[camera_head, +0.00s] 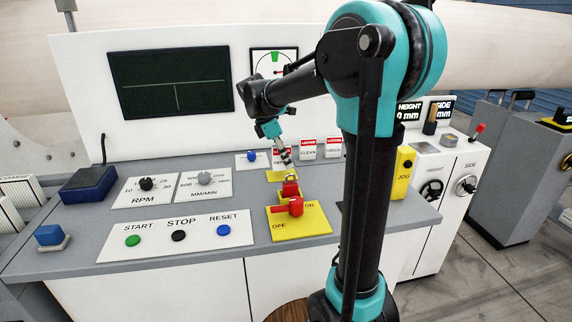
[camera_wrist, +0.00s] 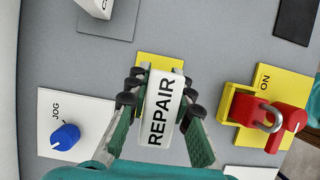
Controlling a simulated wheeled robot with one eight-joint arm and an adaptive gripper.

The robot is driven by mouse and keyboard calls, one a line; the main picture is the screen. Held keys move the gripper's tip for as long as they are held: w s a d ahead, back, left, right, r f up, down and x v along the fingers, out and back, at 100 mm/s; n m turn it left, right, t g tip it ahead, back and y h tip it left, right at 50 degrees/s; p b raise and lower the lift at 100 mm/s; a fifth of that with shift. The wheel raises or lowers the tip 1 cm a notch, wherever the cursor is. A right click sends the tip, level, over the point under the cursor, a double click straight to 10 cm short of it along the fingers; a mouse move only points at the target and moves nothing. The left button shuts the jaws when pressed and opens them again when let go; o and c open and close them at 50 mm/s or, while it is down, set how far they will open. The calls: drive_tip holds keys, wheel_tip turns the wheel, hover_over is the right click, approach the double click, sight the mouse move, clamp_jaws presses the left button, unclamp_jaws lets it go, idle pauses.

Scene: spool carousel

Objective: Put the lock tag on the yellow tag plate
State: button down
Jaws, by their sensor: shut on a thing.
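A white block-shaped tag marked REPAIR (camera_wrist: 160,110) is held between my gripper's fingers (camera_wrist: 158,98) in the wrist view. A yellow plate (camera_wrist: 159,62) shows just beyond the tag, partly covered by it and the fingers. I cannot tell whether the tag's base touches the plate.
A yellow OFF/ON switch plate (camera_head: 315,222) with a red handle and red padlock (camera_wrist: 287,127) is close by. The CLEAN tag (camera_head: 308,150) and another red-topped tag (camera_head: 333,147) stand to the right. A blue knob (camera_wrist: 65,137) sits on the JOG plate.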

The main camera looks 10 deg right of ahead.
drive_tip(key=shift+f, duration=0.95)
drive_tip(key=shift+f, duration=0.15)
drive_tip(key=c, duration=1.3)
unclamp_jaws()
drive_tip(key=shift+c, duration=0.2)
drive_tip(key=v, duration=1.2)
